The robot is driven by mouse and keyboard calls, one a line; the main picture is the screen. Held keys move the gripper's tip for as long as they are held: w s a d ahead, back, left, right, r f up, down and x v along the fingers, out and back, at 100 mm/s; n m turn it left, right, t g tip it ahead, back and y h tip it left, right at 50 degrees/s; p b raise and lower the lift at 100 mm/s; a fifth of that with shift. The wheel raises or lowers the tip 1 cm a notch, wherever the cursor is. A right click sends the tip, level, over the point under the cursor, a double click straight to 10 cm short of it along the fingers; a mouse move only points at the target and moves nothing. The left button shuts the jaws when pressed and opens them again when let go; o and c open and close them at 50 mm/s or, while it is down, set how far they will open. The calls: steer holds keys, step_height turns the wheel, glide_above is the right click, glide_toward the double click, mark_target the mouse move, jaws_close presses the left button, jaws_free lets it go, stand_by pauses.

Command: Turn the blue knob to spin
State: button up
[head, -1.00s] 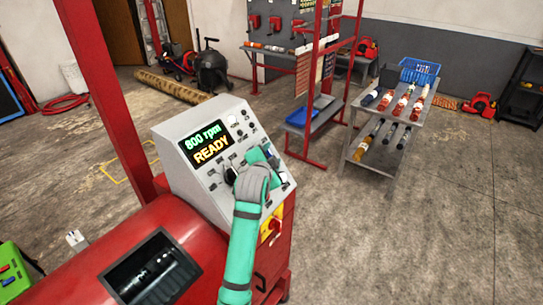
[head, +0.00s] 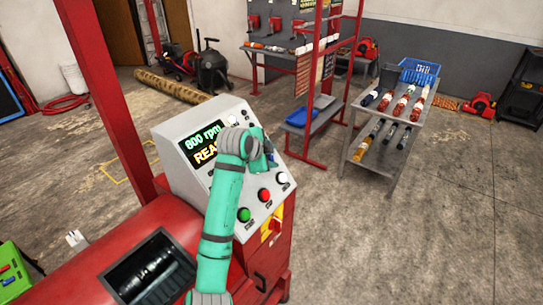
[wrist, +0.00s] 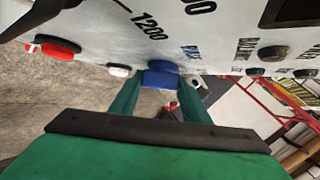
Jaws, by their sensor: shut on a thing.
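The blue knob (wrist: 161,77) sits on the light grey control panel (wrist: 105,35) in the wrist view, between the two green fingers of my gripper (wrist: 158,88), which is shut on it. In the head view my gripper (head: 264,157) is against the upper right part of the panel (head: 177,150), and my arm hides most of the knob. The display (head: 205,140) shows "800 rpm" in green, with yellow text below it partly covered by my arm.
Green (head: 244,214), red (head: 264,194) and white (head: 282,178) buttons sit low on the panel. A yellow and red switch (head: 273,228) is below. A red drum machine (head: 85,265) adjoins at left.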

steer(key=shift+f, duration=0.15)
steer(key=o, duration=1)
steer(key=shift+o, duration=0.2)
